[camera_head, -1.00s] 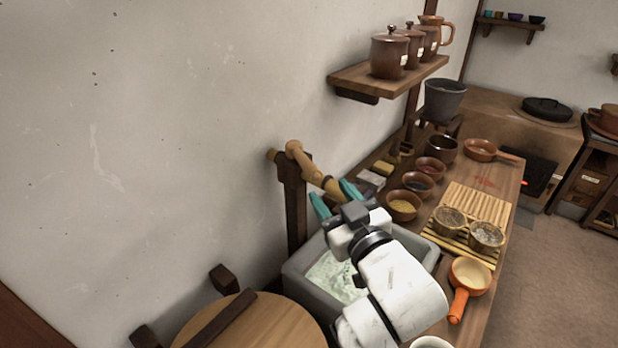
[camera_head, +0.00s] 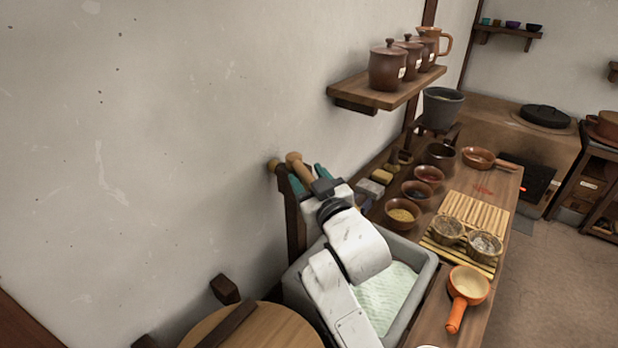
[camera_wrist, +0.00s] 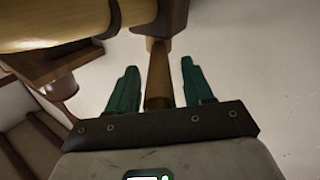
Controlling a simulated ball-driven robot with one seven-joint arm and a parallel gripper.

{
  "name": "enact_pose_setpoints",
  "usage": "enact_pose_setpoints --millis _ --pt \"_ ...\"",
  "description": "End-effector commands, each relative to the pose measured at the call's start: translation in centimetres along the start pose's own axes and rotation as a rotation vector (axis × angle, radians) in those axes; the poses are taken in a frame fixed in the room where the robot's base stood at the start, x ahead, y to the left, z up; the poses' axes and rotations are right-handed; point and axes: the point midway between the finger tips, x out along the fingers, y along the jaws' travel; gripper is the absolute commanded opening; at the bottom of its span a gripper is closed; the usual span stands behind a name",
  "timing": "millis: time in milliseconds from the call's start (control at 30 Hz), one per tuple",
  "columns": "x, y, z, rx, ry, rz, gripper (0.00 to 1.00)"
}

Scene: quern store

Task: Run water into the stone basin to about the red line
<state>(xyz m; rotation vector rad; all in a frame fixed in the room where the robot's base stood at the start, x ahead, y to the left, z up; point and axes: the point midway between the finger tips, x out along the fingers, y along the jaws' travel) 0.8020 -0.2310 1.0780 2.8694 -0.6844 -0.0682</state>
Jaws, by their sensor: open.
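The grey stone basin (camera_head: 299,292) stands below my arm, partly covered by it. Its pale greenish inside (camera_head: 388,296) shows, but I cannot tell whether that is water or the bottom. I see no red line and no running stream. A bamboo spout (camera_head: 297,163) sits on a dark post against the wall; my gripper hides much of it. In the wrist view the thick bamboo (camera_wrist: 50,25) crosses the upper left. A wooden peg (camera_wrist: 158,80) lies between the teal fingers of my gripper (camera_wrist: 158,68), with gaps both sides. My open gripper (camera_head: 309,178) is at the spout.
A wooden counter (camera_head: 474,190) runs right of the basin with bowls, a bamboo mat (camera_head: 472,207) and an orange-handled pan (camera_head: 467,286). A shelf with brown jars (camera_head: 388,66) hangs above. A round wooden lid (camera_head: 262,330) lies front left. The floor at right is clear.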

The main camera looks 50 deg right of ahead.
Motion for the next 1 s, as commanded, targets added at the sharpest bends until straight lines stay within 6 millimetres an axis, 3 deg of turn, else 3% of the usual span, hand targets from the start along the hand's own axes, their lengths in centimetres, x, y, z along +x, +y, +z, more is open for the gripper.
enact_pose_setpoints --millis 200,700,1000 --pt "0.0 0.0 0.0 0.0 0.0 0.0 0.49" --pt "-0.02 0.0 0.0 0.0 0.0 0.0 0.01" --pt "-0.02 -0.01 -0.01 0.0 0.0 0.0 0.0"
